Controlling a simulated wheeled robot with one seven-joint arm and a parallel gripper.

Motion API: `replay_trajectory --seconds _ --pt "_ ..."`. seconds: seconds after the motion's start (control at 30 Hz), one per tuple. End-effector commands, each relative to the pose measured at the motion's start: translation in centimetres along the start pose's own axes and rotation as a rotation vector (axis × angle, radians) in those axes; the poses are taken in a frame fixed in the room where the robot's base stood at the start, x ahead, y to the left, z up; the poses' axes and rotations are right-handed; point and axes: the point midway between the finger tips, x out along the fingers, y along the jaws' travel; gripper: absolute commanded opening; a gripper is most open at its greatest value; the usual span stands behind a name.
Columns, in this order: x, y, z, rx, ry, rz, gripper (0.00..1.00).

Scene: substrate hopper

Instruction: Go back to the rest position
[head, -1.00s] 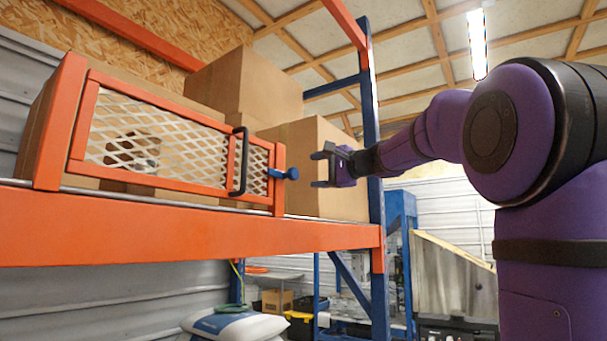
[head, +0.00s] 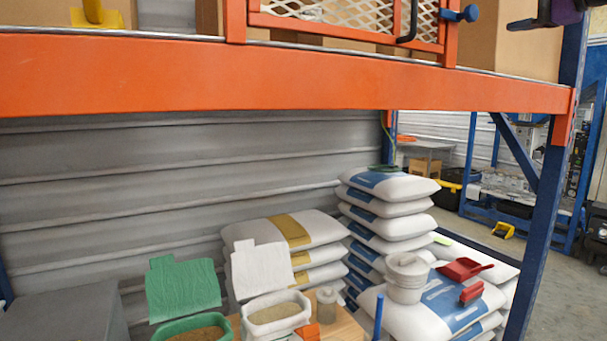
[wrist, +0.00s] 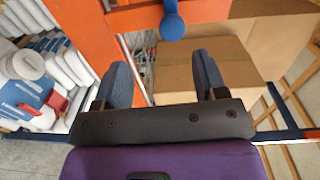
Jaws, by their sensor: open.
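My gripper (wrist: 163,82) is open and empty in the wrist view, its two dark blue fingers spread apart. In the head view only a small part of my gripper (head: 548,14) shows at the top right edge. The blue knob (head: 468,13) of the orange mesh gate (head: 450,45) is to the left of it, apart from it. In the wrist view the blue knob (wrist: 172,24) stands beyond the fingers, not touching them. A cardboard box (wrist: 205,70) lies beyond the fingers.
The orange shelf beam (head: 250,75) crosses the head view. Below it are stacked white sacks (head: 390,225), a white bucket (head: 407,278), red scoops (head: 465,270) and tubs of grain, one in green (head: 190,325). A blue post (head: 540,230) stands at right.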

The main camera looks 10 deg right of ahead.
Motion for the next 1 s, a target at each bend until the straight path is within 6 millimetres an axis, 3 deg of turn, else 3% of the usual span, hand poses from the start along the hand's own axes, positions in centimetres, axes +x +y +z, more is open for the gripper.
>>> replay_trajectory --seconds 0.17,0.33,0.47,0.6,0.8,1.0 --pt "0.2 5.8 6.1 -0.096 -0.08 0.181 0.65" --pt "-1.2 14.2 13.6 -0.278 -0.199 0.421 0.65" --pt "-3.6 20.6 18.7 -0.459 -0.297 0.595 0.65" --pt "-7.2 27.7 23.1 -0.696 -0.408 0.77 0.65" --pt "-12.2 35.3 26.1 -1.01 -0.528 0.952 0.65" --pt "-14.3 38.3 26.6 -1.157 -0.574 1.023 0.65"
